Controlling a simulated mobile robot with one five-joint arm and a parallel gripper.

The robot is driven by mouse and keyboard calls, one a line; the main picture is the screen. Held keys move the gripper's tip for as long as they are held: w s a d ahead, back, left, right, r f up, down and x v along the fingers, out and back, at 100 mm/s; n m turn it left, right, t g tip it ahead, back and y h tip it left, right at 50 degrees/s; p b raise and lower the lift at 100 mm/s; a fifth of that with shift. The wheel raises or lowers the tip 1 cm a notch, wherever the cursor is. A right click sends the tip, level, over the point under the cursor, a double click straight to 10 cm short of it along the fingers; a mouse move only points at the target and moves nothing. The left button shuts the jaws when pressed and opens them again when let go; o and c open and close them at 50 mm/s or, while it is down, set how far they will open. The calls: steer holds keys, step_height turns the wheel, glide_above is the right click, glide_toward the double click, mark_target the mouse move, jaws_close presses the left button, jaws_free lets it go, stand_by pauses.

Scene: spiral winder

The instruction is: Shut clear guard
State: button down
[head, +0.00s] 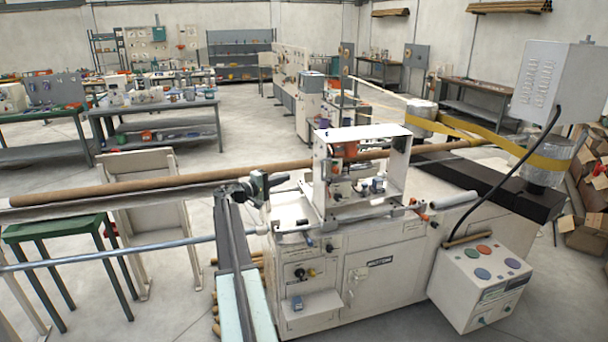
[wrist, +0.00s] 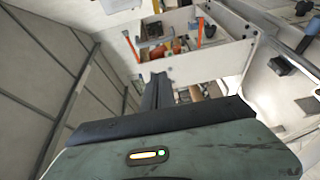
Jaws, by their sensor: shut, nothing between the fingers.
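The white-framed housing (head: 361,133) stands on top of the winder, above its knobs and small parts. I cannot pick out the clear guard's pane for certain, nor tell how far open it is. My gripper (head: 224,188) is at the far end of my arm, left of the housing and near the long brown tube, apart from the housing. In the wrist view my gripper (wrist: 158,90) is a dark, narrow shut pair of fingers with nothing in it. A white panel with bolts (wrist: 214,62) and orange strips shows beyond the fingers; contact cannot be judged.
The brown tube (head: 150,184) runs across the machine. A dark-handled fitting (head: 262,184) sits close right of my gripper. A control box with coloured buttons (head: 482,282) stands front right. A green stool (head: 60,228) is at left. Open floor (head: 250,130) lies behind.

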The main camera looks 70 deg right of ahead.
steer(key=s+a+x, duration=0.1)
steer(key=s+x, duration=0.1)
steer(key=x, duration=1)
steer(key=shift+s+f, duration=0.2)
steer(key=shift+s, duration=0.1)
